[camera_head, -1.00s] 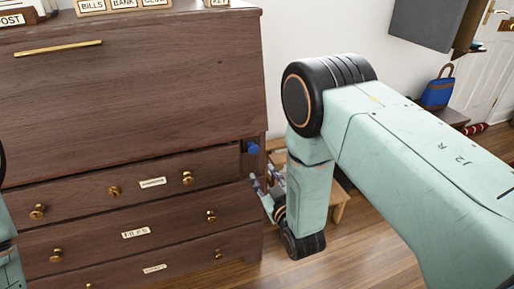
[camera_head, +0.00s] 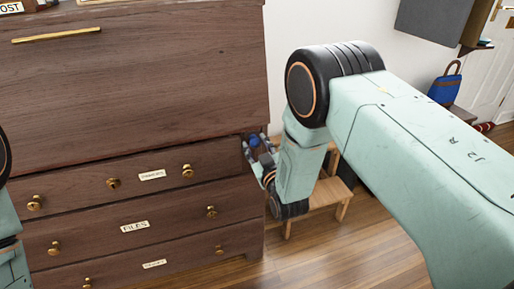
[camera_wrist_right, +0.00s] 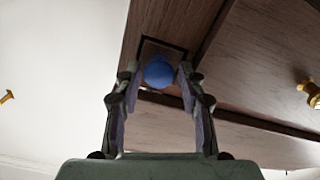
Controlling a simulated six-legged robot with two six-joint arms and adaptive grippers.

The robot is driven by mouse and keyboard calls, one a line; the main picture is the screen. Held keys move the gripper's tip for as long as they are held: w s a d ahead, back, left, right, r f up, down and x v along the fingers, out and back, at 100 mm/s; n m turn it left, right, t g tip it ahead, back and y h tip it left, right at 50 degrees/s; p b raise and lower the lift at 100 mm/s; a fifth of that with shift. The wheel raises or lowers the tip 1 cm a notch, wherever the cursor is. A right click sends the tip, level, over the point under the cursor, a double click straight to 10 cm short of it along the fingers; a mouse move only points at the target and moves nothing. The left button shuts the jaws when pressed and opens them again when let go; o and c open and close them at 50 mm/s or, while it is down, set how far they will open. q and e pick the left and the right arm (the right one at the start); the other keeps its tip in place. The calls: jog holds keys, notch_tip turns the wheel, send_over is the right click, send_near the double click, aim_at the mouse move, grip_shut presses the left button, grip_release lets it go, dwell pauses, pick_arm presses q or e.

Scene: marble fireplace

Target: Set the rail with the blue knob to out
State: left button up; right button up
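The blue knob (camera_head: 254,141) sits at the right end of the wooden desk, just under its large closed front panel. In the right wrist view the blue knob (camera_wrist_right: 159,72) is on the end of a square rail piece (camera_wrist_right: 163,50) set in the wood. My right gripper (camera_head: 258,142) is at the knob, and in the wrist view its two fingers (camera_wrist_right: 159,83) stand apart, one on each side of the knob. A gap shows between the fingers and the knob. Only my left arm shows at the left edge; its gripper is out of view.
Drawers with brass knobs (camera_head: 187,171) and paper labels lie below the front panel (camera_head: 130,90). A small wooden stool (camera_head: 325,196) stands right of the desk, behind my right arm. A blue bag (camera_head: 444,88) is at the far right. Wooden floor is bare in front.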

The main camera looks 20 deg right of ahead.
grip_shut()
dwell(0.4)
